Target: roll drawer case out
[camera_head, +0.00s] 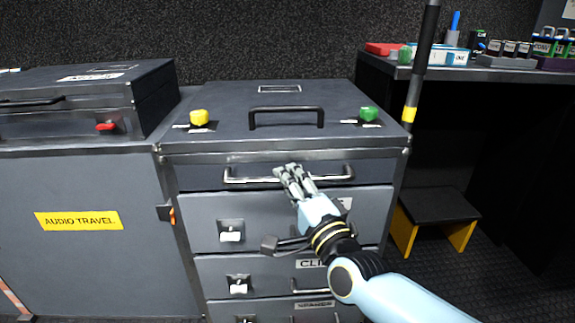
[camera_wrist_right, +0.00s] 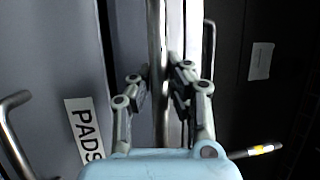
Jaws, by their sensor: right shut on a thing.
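The drawer case (camera_head: 285,235) is a dark grey cabinet with several drawers, standing between a grey counter and a dark desk. A silver bar handle (camera_head: 245,179) runs across its top front, and it also shows upright in the right wrist view (camera_wrist_right: 156,50). A drawer label reading PADS (camera_wrist_right: 84,130) shows in the right wrist view. My left gripper is not in view.
A yellow knob (camera_head: 199,118) and a green knob (camera_head: 369,114) sit on the case top, beside a black handle (camera_head: 286,115). An AUDIO TRAVEL case (camera_head: 75,255) stands left. A step stool (camera_head: 437,207) is right, under the desk. A black pole (camera_head: 423,50) rises at the right corner.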

